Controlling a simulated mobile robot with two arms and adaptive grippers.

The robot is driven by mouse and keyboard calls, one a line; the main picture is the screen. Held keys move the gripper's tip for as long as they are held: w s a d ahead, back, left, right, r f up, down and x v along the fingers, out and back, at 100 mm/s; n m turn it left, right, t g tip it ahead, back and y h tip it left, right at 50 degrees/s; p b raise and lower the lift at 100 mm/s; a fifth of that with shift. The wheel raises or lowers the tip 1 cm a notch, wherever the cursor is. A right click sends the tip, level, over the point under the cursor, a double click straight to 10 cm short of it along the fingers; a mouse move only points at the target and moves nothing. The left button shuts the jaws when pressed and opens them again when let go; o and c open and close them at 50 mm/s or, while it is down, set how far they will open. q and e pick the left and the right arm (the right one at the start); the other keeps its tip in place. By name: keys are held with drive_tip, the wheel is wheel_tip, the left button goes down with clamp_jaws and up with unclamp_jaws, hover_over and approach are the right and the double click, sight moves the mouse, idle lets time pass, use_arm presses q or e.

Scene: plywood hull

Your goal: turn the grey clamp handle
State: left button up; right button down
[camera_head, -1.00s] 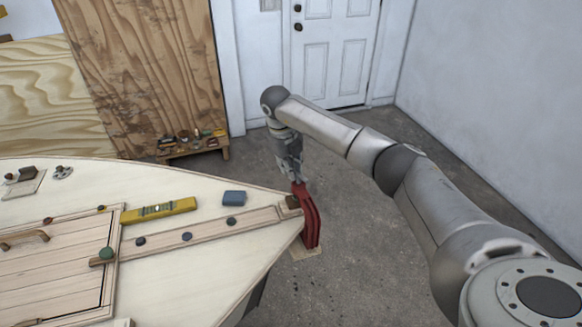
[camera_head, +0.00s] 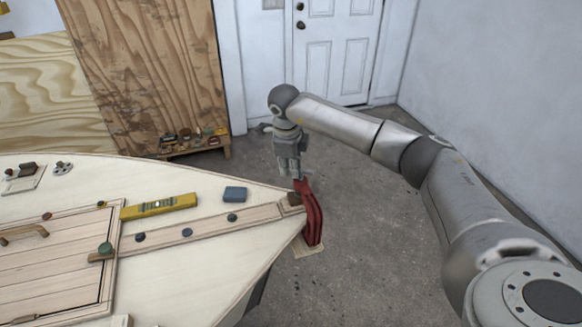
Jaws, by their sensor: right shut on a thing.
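A red clamp (camera_head: 312,218) stands upright at the pointed right end of the plywood hull (camera_head: 180,240). My right gripper (camera_head: 291,172) is just above and slightly left of the clamp's top, pointing down. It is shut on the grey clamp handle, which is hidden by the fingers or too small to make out. My right arm comes in from the right edge. My left gripper is not in view.
On the hull lie a yellow level (camera_head: 158,206), a blue-grey block (camera_head: 235,194) and a wooden strip (camera_head: 185,233) with several round knobs. A low bench (camera_head: 195,147) with small items stands behind. The floor right of the hull is clear.

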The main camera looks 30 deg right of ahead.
drive_tip(key=s+n+y+b, duration=0.1)
drive_tip(key=n+b, duration=0.1)
drive_tip(key=n, duration=0.4)
drive_tip(key=s+n+y+b, duration=0.1)
drive_tip(key=s+n+b, duration=0.1)
drive_tip(key=n, duration=0.5)
drive_tip(key=s+n+y+b, duration=0.1)
drive_tip(key=n, duration=0.6)
drive_tip(key=shift+s+d+f+b, duration=0.15)
drive_tip(key=shift+s+d+b, duration=0.15)
drive_tip(key=shift+d+b, duration=0.1)
drive_tip(key=n, duration=0.3)
drive_tip(key=shift+s+d+n+g+y, duration=0.15)
drive_tip(key=shift+d+n+g+y, duration=0.15)
drive_tip(key=shift+d+g, duration=0.1)
drive_tip(key=shift+d+n+g+b, duration=0.2)
drive_tip(key=shift+n, duration=0.65)
drive_tip(key=shift+d+n+g+b, duration=0.2)
drive_tip(key=shift+n, duration=0.65)
drive_tip(key=c, duration=1.5)
unclamp_jaws()
drive_tip(key=shift+o, duration=0.2)
drive_tip(key=shift+d, duration=0.1)
